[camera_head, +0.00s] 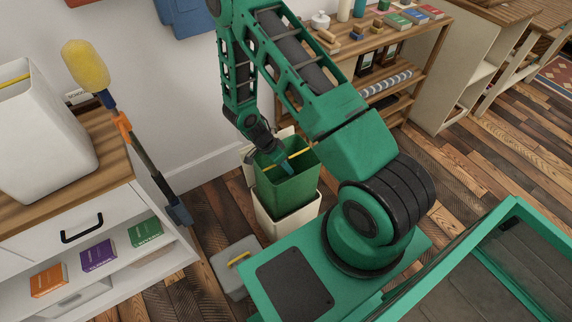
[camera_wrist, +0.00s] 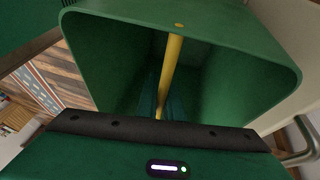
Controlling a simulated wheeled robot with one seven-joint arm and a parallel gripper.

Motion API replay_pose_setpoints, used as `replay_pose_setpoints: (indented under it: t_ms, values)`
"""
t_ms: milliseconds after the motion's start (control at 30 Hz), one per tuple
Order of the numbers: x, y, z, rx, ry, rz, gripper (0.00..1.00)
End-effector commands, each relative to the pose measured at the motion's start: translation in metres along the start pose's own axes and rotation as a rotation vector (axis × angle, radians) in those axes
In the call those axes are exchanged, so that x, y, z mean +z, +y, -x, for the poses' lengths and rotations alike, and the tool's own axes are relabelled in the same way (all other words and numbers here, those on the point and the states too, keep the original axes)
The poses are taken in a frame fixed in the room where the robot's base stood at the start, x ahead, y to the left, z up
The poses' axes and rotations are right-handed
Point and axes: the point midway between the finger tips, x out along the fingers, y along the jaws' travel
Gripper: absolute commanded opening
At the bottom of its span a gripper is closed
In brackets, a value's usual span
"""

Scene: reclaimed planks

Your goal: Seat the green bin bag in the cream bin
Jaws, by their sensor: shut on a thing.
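The green bin bag (camera_head: 286,190) is an open-topped, box-like liner with a yellow bar (camera_head: 300,153) across its mouth. My gripper (camera_head: 287,168) reaches down into the mouth and is shut on the bag at this bar. In the wrist view the bag (camera_wrist: 225,32) fills most of the picture, upright, and the yellow bar (camera_wrist: 172,62) runs down to my fingers (camera_wrist: 150,105). The cream bin (camera_head: 288,226) stands on the floor directly below the bag. The bag's lower part meets the bin's rim in the head view; how deep it sits inside is hidden.
A grey box with a yellow handle (camera_head: 236,268) lies on the floor left of the bin. A white cabinet (camera_head: 100,240) and a yellow-headed duster (camera_head: 125,125) stand further left. A wooden shelf (camera_head: 425,62) stands behind right.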

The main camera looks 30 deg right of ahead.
Motion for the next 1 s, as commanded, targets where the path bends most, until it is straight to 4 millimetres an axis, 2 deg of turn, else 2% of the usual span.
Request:
replay_pose_setpoints:
  t_ms: [1000]
  values:
    - [0.026,-0.013,-0.064,0.001,0.000,-0.001,0.00]
